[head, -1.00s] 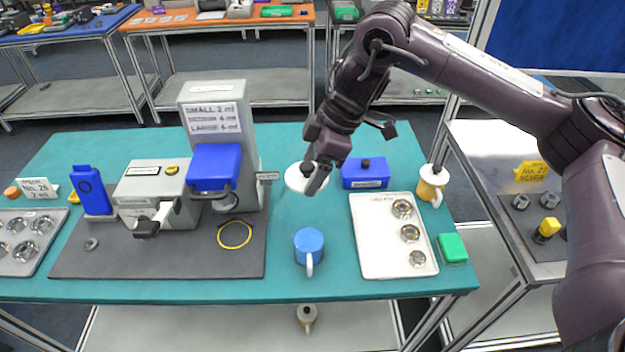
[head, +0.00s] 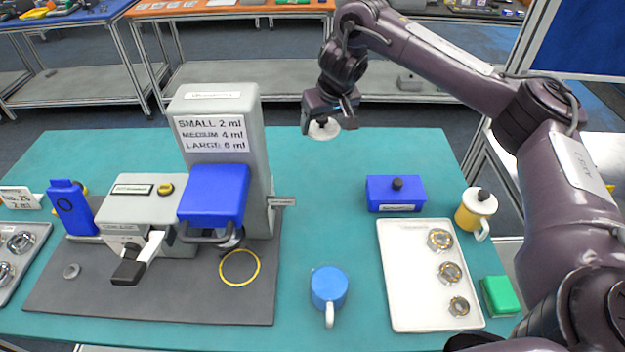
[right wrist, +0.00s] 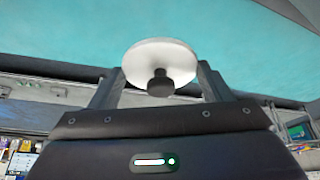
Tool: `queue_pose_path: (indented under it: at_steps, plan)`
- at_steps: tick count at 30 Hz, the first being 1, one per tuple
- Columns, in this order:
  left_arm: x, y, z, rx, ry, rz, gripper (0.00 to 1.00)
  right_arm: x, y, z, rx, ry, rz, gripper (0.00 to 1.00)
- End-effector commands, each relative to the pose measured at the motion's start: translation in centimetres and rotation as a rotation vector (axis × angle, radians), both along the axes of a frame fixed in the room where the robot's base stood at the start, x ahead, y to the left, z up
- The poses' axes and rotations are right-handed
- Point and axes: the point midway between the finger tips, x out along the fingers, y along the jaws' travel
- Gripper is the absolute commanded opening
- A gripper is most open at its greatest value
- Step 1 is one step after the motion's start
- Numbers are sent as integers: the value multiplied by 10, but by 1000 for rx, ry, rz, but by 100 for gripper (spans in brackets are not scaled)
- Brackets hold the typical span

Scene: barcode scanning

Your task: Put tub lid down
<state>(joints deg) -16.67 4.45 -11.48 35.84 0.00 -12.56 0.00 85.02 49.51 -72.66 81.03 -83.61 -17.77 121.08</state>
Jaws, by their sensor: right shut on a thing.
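The tub lid (head: 327,132) is a round white disc with a black knob. In the head view it is just below my right gripper (head: 322,117), near the table's far edge. My right gripper is shut on the lid. In the right wrist view the lid (right wrist: 160,60) shows with its knob (right wrist: 160,84) between the fingers. I cannot tell whether the lid touches the table. My left gripper is not in view.
The teal table (head: 330,215) is clear between the grey machine (head: 225,130) and the blue lidded box (head: 396,192). A blue mug (head: 328,287), a white tray (head: 408,290) with metal rings, a yellow mug (head: 476,214) and a green block (head: 500,296) stand nearer or to the right.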

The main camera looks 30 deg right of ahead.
Motion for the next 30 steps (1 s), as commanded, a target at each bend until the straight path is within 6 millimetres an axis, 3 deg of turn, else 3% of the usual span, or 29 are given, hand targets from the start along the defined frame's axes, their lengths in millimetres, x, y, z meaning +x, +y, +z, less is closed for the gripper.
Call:
queue_pose_path:
  at_steps: [1, 6, 13, 17, 21, 26, 30]
  plan:
    - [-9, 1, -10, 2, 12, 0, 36, -1, 0, -18, 1, 7, -4, 50]
    - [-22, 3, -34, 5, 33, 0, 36, -2, 0, -66, 2, 9, -3, 50]
    - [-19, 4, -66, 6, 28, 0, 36, -2, 0, -125, 2, 7, -1, 50]
    - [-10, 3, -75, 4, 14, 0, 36, -2, 0, -144, 1, 5, -1, 50]
    - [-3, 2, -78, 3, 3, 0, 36, -1, 0, -150, -1, 2, 0, 50]
    - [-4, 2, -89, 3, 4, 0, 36, -2, 0, -168, 2, 5, -1, 50]
    - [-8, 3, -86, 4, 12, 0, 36, -2, -1, -186, -1, 6, -2, 50]
